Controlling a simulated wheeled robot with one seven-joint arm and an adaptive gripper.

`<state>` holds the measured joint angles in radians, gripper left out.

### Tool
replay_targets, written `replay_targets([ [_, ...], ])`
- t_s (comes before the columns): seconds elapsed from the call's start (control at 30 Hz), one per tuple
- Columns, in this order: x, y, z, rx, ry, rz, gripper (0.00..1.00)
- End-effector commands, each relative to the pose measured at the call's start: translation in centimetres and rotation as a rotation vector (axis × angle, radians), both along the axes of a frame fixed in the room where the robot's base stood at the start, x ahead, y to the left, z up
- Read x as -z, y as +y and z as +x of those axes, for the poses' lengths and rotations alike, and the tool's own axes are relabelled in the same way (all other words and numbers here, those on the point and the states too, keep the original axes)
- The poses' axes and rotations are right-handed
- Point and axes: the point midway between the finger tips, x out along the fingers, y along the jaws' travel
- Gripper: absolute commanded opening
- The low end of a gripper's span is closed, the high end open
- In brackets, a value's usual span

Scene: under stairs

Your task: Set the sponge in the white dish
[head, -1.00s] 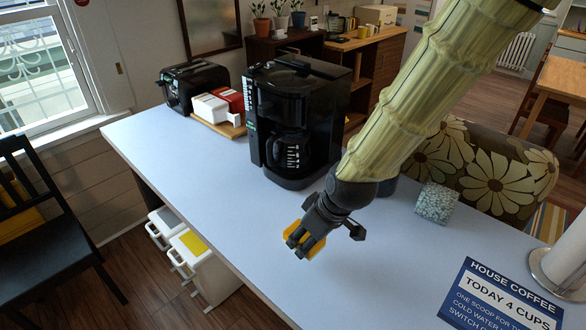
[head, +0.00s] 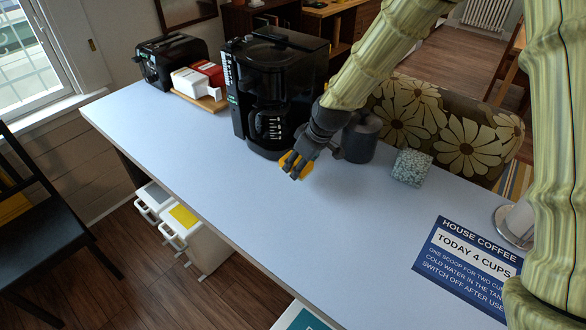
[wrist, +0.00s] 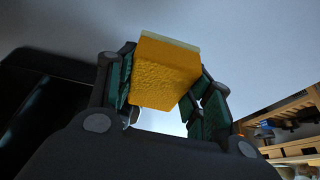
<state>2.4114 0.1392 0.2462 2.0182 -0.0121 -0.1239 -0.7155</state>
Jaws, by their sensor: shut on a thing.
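The yellow sponge (head: 287,159) is held between the fingers of my gripper (head: 296,168), beside the front of the black coffee maker. In the wrist view the sponge (wrist: 165,75) sits between both finger pads, its paler layer along the top edge. My gripper (wrist: 165,85) is shut on it. I cannot tell how high the sponge is above the counter. I cannot make out a white dish in either view.
The pale blue counter (head: 290,215) is clear in front.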

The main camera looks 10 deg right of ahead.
Motion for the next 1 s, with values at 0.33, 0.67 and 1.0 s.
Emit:
replay_targets([
  [0.33, 1.8, 0.2, 0.2, -0.005, 0.002, -0.001, 0.25],
  [0.67, 3.6, 0.3, 0.3, -0.005, -0.001, -0.001, 0.25],
  [1.0, 4.1, 0.3, 0.2, -0.005, 0.000, 0.000, 0.25],
])
